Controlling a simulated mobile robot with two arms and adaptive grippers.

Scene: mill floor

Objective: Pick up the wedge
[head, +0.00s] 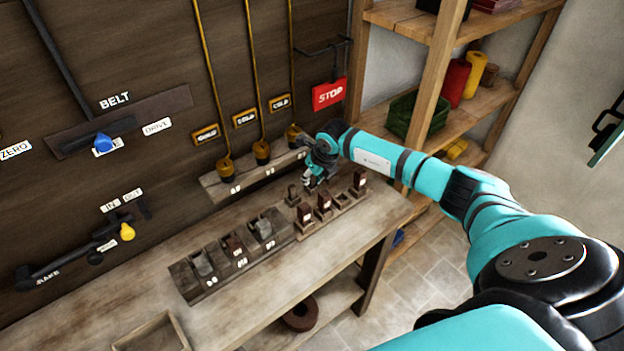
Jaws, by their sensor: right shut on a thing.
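My right gripper (310,178) is low over the far part of the wooden workbench (215,325), behind a row of small dark pieces. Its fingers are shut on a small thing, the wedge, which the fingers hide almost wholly. Its shape and whether it is clear of the bench cannot be told. The small pieces stand in a stepped wooden rack (305,237); some carry white labels. My left gripper is not in view.
A dark tray (186,283) with several blocks lies left of the rack. Cable weights (262,150) hang behind, near a red STOP sign (330,94). Belt (103,143) and brake (127,232) levers are on the wall. Shelves (470,105) stand at right.

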